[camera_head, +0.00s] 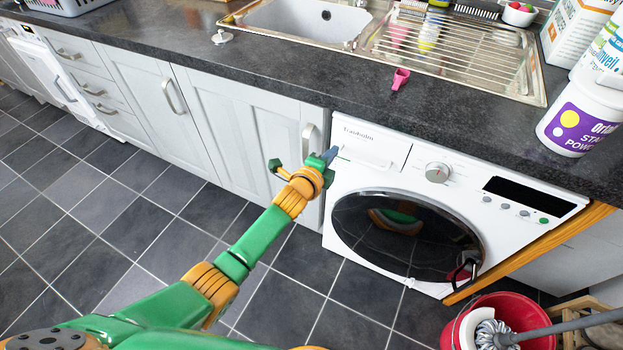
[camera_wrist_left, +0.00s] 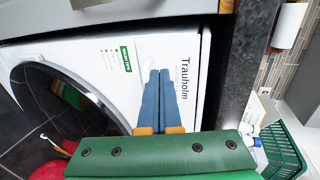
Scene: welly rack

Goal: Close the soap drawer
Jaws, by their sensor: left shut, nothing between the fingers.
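The washing machine (camera_head: 345,185) is white and stands under the dark worktop. Its soap drawer (camera_head: 385,147), with the brand name on its front, is at the upper left of the machine's face. The drawer front also shows in the left wrist view (camera_wrist_left: 187,75), partly hidden by my fingers. I cannot tell from these views how far the drawer stands out. My left gripper (camera_head: 333,153) is at the drawer's left end. Its blue fingers (camera_wrist_left: 160,75) are together and empty, pointing at the drawer front; contact is unclear. My right gripper is not in view.
The round dark door (camera_head: 405,235) is below the drawer and the dial (camera_head: 438,172) is to its right. A grey cupboard (camera_head: 240,120) adjoins on the left. A red bucket (camera_head: 520,310) with a mop stands at lower right. Detergent tubs stand on the worktop (camera_head: 450,120).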

